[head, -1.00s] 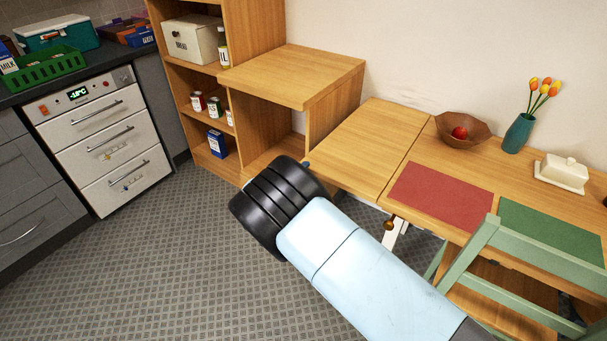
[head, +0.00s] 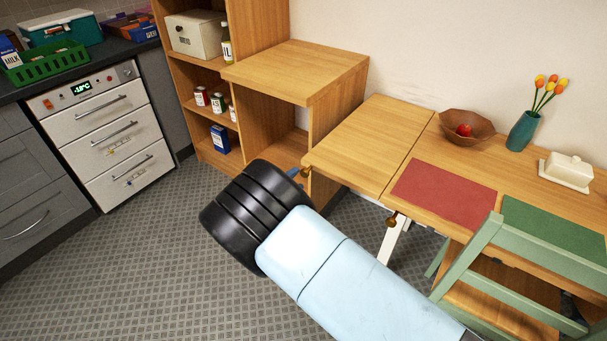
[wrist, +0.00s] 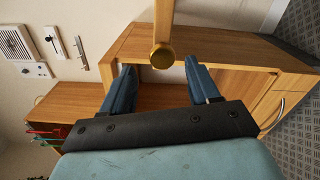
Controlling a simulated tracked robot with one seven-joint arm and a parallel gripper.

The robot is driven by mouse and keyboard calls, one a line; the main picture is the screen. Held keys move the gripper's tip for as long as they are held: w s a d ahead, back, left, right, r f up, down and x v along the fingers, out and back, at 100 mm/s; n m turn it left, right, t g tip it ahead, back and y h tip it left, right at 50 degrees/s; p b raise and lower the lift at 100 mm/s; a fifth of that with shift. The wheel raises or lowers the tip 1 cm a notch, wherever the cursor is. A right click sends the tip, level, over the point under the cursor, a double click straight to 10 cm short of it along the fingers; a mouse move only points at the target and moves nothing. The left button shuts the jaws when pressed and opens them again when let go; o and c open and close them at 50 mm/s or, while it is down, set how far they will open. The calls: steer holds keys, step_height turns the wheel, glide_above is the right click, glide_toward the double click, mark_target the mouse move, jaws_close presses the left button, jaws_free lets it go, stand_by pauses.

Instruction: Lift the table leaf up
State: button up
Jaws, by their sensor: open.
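The wooden table leaf (head: 365,142) joins the left end of the table (head: 424,208) and looks about level with the tabletop. A brass knob (head: 306,172) sits at its free corner. In the wrist view the leaf (wrist: 163,18) shows edge-on as a narrow strip, with the brass knob (wrist: 162,56) at its end. My gripper (head: 297,174) is just left of that corner. In the wrist view my open blue fingers (wrist: 159,66) stand on either side of the knob, apart from it. Much of my gripper is hidden behind my wrist in the head view.
A wooden shelf unit (head: 297,72) stands close behind the leaf. A green chair (head: 480,245) is at the table's front. A bowl (head: 465,128), vase (head: 522,132) and butter dish (head: 567,170) stand on the table. Grey floor at left is free.

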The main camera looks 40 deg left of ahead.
steer(key=s, duration=0.3)
steer(key=s+d, duration=0.1)
steer(key=s, duration=0.1)
steer(key=shift+s, duration=0.35)
